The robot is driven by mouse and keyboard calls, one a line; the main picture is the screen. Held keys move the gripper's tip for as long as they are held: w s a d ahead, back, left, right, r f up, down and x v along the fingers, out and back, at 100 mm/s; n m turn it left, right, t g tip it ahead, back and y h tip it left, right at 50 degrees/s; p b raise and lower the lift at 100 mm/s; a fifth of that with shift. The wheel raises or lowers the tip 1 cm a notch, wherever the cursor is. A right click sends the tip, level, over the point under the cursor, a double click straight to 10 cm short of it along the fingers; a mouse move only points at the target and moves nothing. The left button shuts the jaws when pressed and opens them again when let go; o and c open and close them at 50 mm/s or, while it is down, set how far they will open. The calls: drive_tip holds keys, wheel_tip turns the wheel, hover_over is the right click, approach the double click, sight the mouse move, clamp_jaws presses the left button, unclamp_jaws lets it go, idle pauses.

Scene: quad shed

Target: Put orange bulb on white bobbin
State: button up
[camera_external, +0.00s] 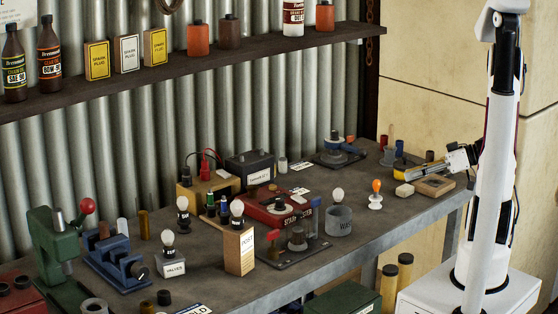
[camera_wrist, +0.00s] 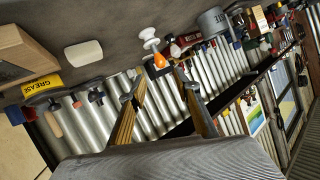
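The orange bulb (camera_external: 376,185) appears to stand upright on top of the white bobbin (camera_external: 375,202), near the front edge of the bench. In the tilted wrist view the orange bulb (camera_wrist: 160,61) points down from the white bobbin (camera_wrist: 149,38), and the two look in contact. My gripper (camera_wrist: 158,84) is open, its two fingers apart with nothing between them. The bulb lies beyond the fingertips. In the external view my gripper (camera_external: 450,164) is to the right of the bulb, clear of it; its fingers are hard to make out there.
A grey can (camera_external: 338,221) stands left of the bobbin. Bare bench top (camera_external: 385,220) shows around the bobbin.

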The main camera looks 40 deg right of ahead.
drive_tip(key=shift+w, duration=0.1)
idle(0.3)
drive_tip(key=w+d+r+m+t+h, duration=0.1)
drive_tip(key=w+d+r+h, duration=0.4)
drive_tip(key=w+r+h, duration=0.45)
drive_tip(key=s+a+r+m+g+h, duration=0.1)
drive_tip(key=s+a+r+m+h, duration=0.1)
drive_tip(key=s+r+h, duration=0.15)
drive_tip(key=s+a+f+g+y, duration=0.1)
drive_tip(key=s+a+g+y, duration=0.1)
drive_tip(key=s+a, duration=0.8)
drive_tip(key=s+a+f+m+g+y, duration=0.1)
drive_tip(key=s+a+f+g+y, duration=0.1)
drive_tip(key=s+a, duration=0.7)
drive_tip(key=shift+s+a+f+g+y, duration=0.2)
drive_tip(key=shift+s+a+g+y, duration=0.2)
drive_tip(key=shift+s+g, duration=0.25)
